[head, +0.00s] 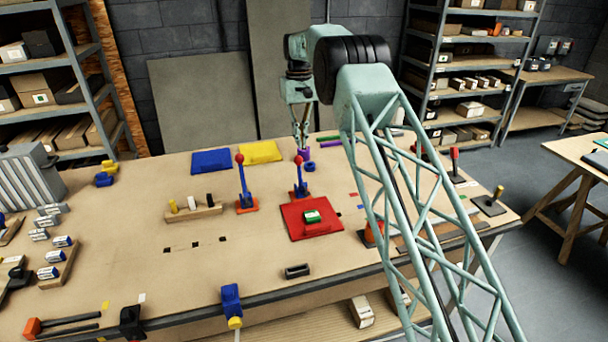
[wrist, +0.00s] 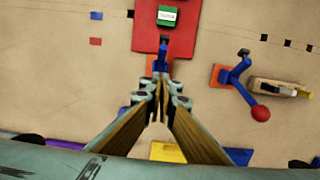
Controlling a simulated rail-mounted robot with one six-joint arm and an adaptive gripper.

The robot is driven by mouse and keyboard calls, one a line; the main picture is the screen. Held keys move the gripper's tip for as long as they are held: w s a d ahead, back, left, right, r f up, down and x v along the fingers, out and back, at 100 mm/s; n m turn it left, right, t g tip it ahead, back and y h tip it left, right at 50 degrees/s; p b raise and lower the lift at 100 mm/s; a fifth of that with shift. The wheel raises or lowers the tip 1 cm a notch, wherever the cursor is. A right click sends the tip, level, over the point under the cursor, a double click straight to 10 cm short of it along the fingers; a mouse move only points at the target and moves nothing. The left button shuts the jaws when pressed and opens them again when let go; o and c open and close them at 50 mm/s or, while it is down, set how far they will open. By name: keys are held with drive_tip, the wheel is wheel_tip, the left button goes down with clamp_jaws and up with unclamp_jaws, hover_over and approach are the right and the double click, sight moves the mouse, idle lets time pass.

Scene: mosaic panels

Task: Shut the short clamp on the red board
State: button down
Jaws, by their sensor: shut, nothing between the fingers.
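The red board (head: 325,230) lies flat on the workbench with a green, white-labelled block (head: 312,216) on it. The short clamp (head: 299,188) stands at the board's far edge on an orange base, its blue lever upright with a red knob on top. In the wrist view the clamp (wrist: 162,57) shows just ahead of my fingertips at the red board's (wrist: 145,38) edge; its knob is not visible there. My gripper (wrist: 160,100) is shut and empty. In the head view my gripper (head: 302,143) points down, just above and behind the knob; contact cannot be told.
A taller clamp (head: 245,190) with a red knob stands left of the short one. Blue (head: 212,161) and yellow (head: 261,152) boards lie behind. A wooden block with pegs (head: 193,211) is at left. My arm hides part of the bench's right side. The front middle is mostly clear.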

drive_tip(key=shift+f, duration=0.15)
drive_tip(key=p, duration=0.1)
hover_over(301, 177)
drive_tip(key=s, duration=0.1)
wheel_tip(301, 177, down, 10)
drive_tip(key=shift+s+d+f, duration=0.35)
drive_tip(key=shift+s+d, duration=0.15)
drive_tip(key=shift+s, duration=0.3)
drive_tip(key=shift+s+d+f+p, duration=0.2)
drive_tip(key=shift+s+f+p, duration=0.15)
drive_tip(key=shift+s+f, duration=0.35)
